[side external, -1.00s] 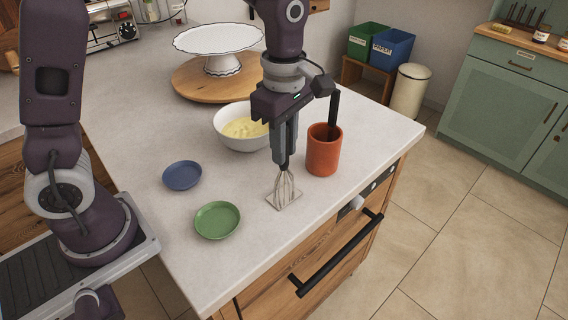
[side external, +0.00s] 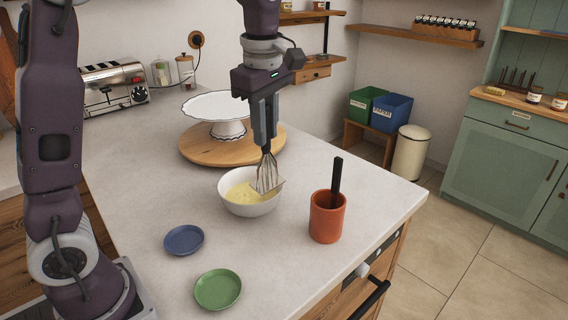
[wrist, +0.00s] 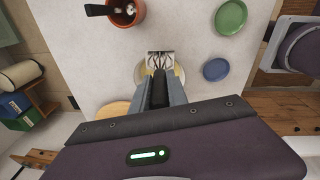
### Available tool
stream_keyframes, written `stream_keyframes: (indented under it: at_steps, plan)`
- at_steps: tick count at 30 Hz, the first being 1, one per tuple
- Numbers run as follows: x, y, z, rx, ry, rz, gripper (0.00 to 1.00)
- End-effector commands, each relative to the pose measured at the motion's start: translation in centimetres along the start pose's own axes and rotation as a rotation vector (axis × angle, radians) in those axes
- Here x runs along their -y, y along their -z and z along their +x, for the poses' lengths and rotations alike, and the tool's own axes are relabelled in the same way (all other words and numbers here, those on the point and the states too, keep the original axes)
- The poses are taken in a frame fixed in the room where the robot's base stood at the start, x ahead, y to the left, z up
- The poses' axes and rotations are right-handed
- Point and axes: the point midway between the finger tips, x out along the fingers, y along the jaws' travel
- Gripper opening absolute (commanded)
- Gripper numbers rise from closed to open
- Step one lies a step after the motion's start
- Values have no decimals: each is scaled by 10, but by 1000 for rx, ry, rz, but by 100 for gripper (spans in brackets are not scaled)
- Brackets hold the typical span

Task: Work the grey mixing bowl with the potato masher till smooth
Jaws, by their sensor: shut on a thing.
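My gripper (side external: 264,140) is shut on the masher (side external: 268,172), which hangs down with its wire head and flat square plate lowest. The masher's head is over the right back part of a pale mixing bowl (side external: 245,209) holding a yellow mash (side external: 243,191). I cannot tell whether the plate touches the mash. In the wrist view, my gripper (wrist: 159,92) points at the masher's head (wrist: 160,58), and the bowl's rim (wrist: 139,75) shows partly behind it. The fingers hide much of the bowl there.
An orange crock (side external: 326,220) with a black-handled utensil stands right of the bowl. A blue dish (side external: 184,240) and a green dish (side external: 218,289) lie to the front left. A white cake stand (side external: 226,108) on a round wooden board (side external: 203,150) stands behind.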

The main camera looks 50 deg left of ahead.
Motion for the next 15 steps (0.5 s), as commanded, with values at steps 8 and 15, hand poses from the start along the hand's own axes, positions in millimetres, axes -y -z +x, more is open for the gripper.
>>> stream_keyframes:
  at_steps: [8, 15]
  plan:
    - [-20, 68, -8, -70, -38, 0, 0]
    - [-14, 63, 13, -73, -36, 2, 0]
